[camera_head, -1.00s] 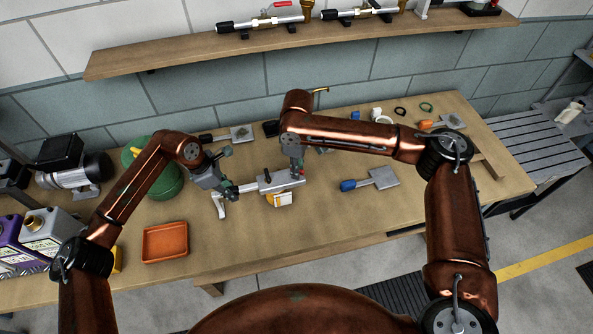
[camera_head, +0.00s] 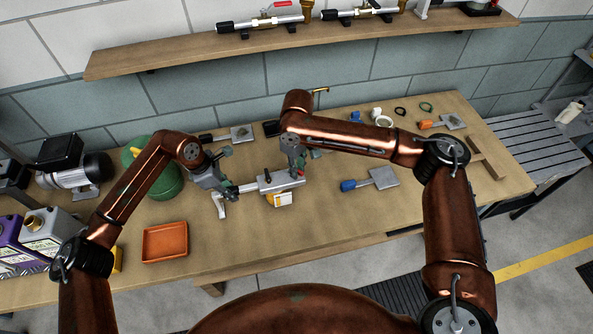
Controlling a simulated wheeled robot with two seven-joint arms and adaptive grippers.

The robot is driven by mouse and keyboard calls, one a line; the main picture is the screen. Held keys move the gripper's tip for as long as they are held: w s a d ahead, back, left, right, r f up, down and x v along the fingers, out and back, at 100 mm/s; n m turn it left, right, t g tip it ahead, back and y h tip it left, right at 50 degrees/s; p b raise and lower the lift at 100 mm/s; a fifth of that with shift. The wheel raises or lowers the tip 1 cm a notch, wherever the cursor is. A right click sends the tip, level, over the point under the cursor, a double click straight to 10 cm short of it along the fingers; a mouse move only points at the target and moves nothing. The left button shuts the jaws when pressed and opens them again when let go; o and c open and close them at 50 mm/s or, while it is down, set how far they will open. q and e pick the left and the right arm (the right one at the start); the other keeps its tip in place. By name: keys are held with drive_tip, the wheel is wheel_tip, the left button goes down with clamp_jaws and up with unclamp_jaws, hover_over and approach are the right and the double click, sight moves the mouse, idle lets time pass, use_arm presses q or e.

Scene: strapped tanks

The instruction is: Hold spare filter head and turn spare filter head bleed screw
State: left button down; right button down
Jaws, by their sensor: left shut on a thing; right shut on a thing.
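The spare filter head (camera_head: 268,185), a light grey metal body with a dark knob on top and a white and orange block below its front, lies across the middle of the workbench. My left gripper (camera_head: 229,187) is shut on its left end. My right gripper (camera_head: 299,171) comes down from above and is shut at its right end, where something small and red shows. The bleed screw is too small and covered to make out; that the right jaws hold it is only likely from their place.
An orange tray (camera_head: 165,242) and a green tank (camera_head: 165,180) stand to the left. A blue-handled scraper-like tool (camera_head: 383,177) lies to the right, with small rings (camera_head: 383,121) behind. A wooden shelf (camera_head: 200,55) runs along the wall. The front right of the workbench (camera_head: 430,200) is clear.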

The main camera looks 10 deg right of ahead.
drive_tip(key=shift+m, duration=3)
drive_tip(key=c, duration=2.3)
unclamp_jaws()
drive_tip(key=shift+m, duration=0.4)
drive_tip(key=o, duration=0.4)
drive_tip(key=shift+c, duration=0.2)
drive_tip(key=shift+r, duration=0.15)
